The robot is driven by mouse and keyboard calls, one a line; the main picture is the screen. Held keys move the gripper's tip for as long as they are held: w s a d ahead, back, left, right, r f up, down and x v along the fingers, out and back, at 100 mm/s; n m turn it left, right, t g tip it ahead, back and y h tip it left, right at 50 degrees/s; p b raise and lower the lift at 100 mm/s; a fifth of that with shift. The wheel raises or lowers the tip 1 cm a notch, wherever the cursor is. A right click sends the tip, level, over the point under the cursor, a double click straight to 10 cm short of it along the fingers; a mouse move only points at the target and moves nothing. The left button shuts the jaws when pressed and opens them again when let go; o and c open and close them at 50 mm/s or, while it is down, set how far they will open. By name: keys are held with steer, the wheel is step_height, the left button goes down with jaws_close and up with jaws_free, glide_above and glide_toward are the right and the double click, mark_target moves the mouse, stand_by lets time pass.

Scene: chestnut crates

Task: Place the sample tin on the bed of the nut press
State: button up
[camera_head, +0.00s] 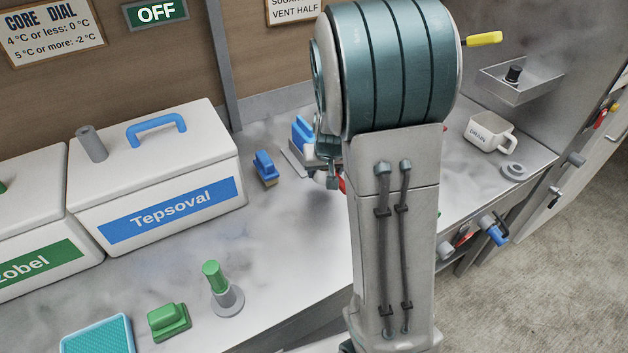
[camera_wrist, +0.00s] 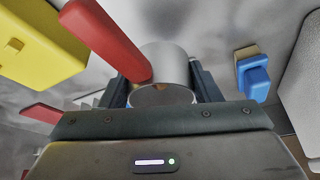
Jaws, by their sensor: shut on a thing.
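In the wrist view my gripper (camera_wrist: 163,88) is shut on a pale metal cylinder, the sample tin (camera_wrist: 166,62), with a dark finger on each side of it. A red bar (camera_wrist: 108,40) runs close to the tin's left side and overlaps it in the picture; I cannot tell whether they touch. In the head view my arm covers most of the gripper (camera_head: 328,172), and the tin is hidden. The nut press and its bed cannot be made out with certainty in either view.
A blue brush (camera_wrist: 253,76) lies right of the tin; it also shows in the head view (camera_head: 265,168). A yellow block (camera_wrist: 40,48) is at the left. White boxes (camera_head: 165,165) line the counter's left. A mug (camera_head: 489,133) stands right.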

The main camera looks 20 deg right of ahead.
mark_target(316, 195)
steer(key=shift+w+a+f, duration=0.15)
steer(key=shift+a+f, duration=0.25)
steer(key=shift+a, duration=0.2)
steer(key=shift+w+a+f, duration=0.15)
steer(key=shift+a+f, duration=0.25)
steer(key=shift+a, duration=0.2)
steer(key=shift+f, duration=1.95)
steer(key=shift+f+b, duration=0.2)
steer(key=shift+b, duration=0.15)
steer(key=o, duration=1)
steer(key=shift+o, duration=0.2)
steer(key=shift+r, duration=0.15)
